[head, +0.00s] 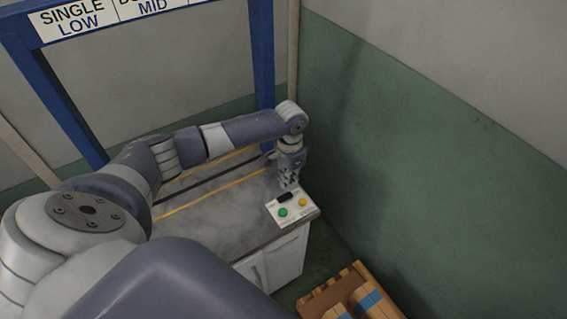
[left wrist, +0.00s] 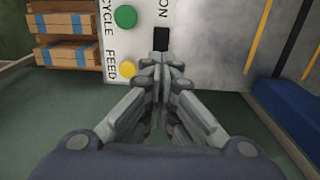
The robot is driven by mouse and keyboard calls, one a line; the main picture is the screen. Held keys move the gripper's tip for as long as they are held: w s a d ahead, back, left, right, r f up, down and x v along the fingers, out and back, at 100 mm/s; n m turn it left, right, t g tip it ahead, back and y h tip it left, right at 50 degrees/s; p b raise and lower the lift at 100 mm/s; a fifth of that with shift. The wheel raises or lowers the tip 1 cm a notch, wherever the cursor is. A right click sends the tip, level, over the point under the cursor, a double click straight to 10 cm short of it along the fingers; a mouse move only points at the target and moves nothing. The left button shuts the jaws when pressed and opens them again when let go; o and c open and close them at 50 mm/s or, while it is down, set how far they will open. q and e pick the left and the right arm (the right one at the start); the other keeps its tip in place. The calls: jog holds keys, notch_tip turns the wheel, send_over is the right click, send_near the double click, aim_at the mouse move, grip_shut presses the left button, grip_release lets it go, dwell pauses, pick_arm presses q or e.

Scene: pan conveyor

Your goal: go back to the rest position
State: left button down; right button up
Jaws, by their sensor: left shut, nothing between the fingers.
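My left gripper (head: 289,183) is over the far right corner of the grey counter, close to the white control panel (head: 304,213). In the left wrist view its fingers (left wrist: 161,72) are shut with nothing between them, and their tips show in front of the panel near a black rectangle (left wrist: 161,39). The panel has a green button (head: 283,212) and a yellow button (head: 302,202); both also show in the left wrist view, green (left wrist: 125,16) and yellow (left wrist: 128,69). I cannot tell whether the fingertips touch the panel. My right gripper is not in view.
A blue frame (head: 262,60) with signs reading SINGLE LOW and MID stands over the counter (head: 225,205). A white cabinet (head: 285,258) is below it. A wooden pallet (head: 318,299) with blue-banded wooden blocks (head: 371,299) is at the lower right. A green and grey wall (head: 430,130) closes the right side.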

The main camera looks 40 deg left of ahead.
pick_arm(q)
jog(key=shift+r+p, duration=0.55)
jog(key=shift+r, duration=0.2)
jog(key=shift+f, duration=0.1)
